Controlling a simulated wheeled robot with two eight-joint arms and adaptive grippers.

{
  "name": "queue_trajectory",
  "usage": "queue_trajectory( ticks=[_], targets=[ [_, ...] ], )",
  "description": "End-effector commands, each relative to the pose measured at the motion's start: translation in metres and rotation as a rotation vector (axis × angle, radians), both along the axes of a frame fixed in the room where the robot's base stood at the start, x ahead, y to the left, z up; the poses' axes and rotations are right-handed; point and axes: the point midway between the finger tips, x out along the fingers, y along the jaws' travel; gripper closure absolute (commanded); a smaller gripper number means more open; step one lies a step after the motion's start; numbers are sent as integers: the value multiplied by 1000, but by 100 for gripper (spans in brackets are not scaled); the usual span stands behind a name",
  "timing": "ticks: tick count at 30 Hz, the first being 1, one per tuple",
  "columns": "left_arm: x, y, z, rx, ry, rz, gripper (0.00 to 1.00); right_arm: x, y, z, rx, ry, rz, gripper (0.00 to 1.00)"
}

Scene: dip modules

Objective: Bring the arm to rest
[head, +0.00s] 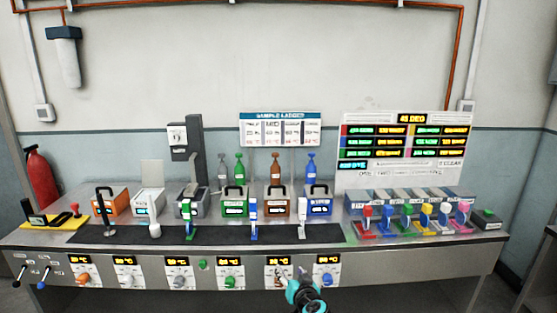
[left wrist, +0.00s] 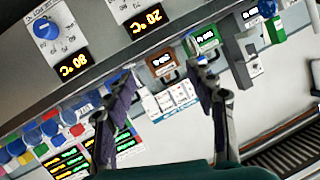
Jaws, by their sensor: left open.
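My left gripper (head: 291,277) shows at the bottom middle of the head view, in front of the bench's front panel. It covers part of the dial plate under the brown module (head: 277,207). In the left wrist view the two fingers of my left gripper (left wrist: 160,82) stand apart with nothing between them. That view shows the bench upside down, with a blue knob (left wrist: 45,28) and lit temperature displays. I cannot tell whether a finger touches a knob. My right gripper is in neither view.
The bench (head: 140,253) holds a row of coloured modules behind a black strip (head: 170,236). Small coloured stands (head: 408,218) are at the right, below a status board (head: 402,145). A sample ledger (head: 280,130) stands at the back. A red extinguisher (head: 41,178) is at the left.

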Motion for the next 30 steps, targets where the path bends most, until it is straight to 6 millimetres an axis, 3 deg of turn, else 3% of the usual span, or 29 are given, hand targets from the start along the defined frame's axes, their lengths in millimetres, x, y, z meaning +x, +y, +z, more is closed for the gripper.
queue_trajectory(
  ticks=[1, 6, 11, 15, 19, 24, 30],
  targets=[
    [-11, 28, 14, -5, 42, 25, 44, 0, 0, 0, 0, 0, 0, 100],
    [-58, 102, 41, -32, 189, 69, 44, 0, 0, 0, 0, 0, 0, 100],
    [-119, 157, 54, -73, 317, 86, 44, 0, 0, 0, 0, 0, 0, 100],
    [-180, 192, 55, -122, 416, 80, 44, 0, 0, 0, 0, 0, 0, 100],
    [-240, 213, 49, -177, 492, 61, 44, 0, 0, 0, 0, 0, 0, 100],
    [-309, 222, 31, -251, 564, 17, 44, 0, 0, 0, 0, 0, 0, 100],
    [-354, 219, 14, -310, 597, -30, 44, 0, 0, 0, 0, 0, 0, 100]
  ],
)
